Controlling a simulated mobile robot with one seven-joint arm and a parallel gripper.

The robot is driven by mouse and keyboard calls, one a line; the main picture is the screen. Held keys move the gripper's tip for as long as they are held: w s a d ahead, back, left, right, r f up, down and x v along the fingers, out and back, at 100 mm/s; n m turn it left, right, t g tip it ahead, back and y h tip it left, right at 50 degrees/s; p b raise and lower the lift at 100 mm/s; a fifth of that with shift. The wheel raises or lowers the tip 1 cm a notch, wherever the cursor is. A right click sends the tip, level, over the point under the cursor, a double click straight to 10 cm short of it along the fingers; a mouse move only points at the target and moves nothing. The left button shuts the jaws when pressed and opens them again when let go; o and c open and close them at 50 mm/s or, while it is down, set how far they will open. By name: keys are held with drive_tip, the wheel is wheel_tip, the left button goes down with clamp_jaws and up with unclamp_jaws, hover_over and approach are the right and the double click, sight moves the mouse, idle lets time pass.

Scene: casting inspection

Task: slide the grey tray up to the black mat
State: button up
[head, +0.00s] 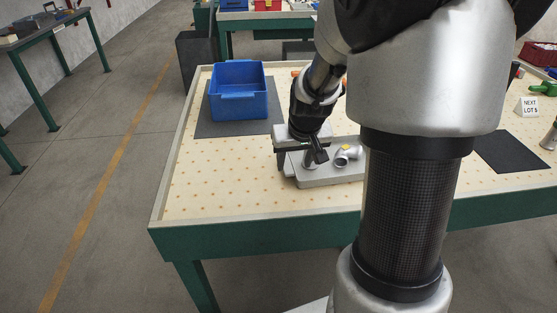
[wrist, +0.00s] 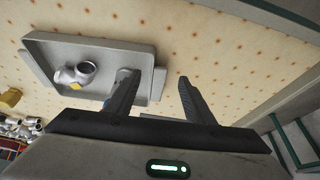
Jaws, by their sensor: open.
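The grey tray (head: 322,180) lies on the perforated table, partly hidden behind my arm in the head view. It also shows in the wrist view (wrist: 115,55), with a flange at each end. A silver pipe elbow with a yellow mark (head: 346,154) sits in it, and shows in the wrist view too (wrist: 76,74). My gripper (head: 318,158) is open at the tray's left end. In the wrist view my gripper (wrist: 155,78) has one finger over the tray's end and the other outside it. Contact cannot be told. The black mat (head: 512,151) lies at the right.
A blue bin (head: 238,92) stands on a dark grey mat (head: 207,128) at the back left. The table's front left is clear. My arm hides the stretch between tray and black mat.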

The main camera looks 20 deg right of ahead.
sight(291, 176)
drive_tip(key=b+x, duration=0.1)
drive_tip(key=x, duration=0.6)
drive_tip(key=shift+w+f, duration=0.15)
drive_tip(key=shift+f, duration=0.1)
clamp_jaws()
drive_tip(key=shift+s+d+b, duration=0.4)
drive_tip(key=shift+d+b, duration=0.1)
drive_tip(key=shift+d, duration=1.15)
drive_tip(key=shift+s+d+b, duration=0.4)
drive_tip(key=shift+d+b, duration=0.05)
drive_tip(key=shift+d, duration=1.2)
drive_tip(key=shift+s+d+b, duration=0.4)
drive_tip(key=shift+d+b, duration=0.1)
drive_tip(key=shift+d, duration=1.25)
drive_tip(key=shift+s+d+b, duration=0.25)
drive_tip(key=shift+s+d, duration=0.05)
drive_tip(key=shift+d, duration=0.9)
drive_tip(key=shift+s+d+b, duration=0.2)
drive_tip(key=shift+s+d, duration=0.05)
drive_tip(key=shift+d, duration=1)
drive_tip(key=shift+s+d+b, duration=0.25)
drive_tip(key=shift+s+d, duration=0.05)
drive_tip(key=shift+d, duration=0.9)
drive_tip(key=shift+s+d, duration=0.15)
drive_tip(key=shift+d, duration=0.45)
drive_tip(key=shift+s+d, duration=0.15)
drive_tip(key=shift+d, duration=0.4)
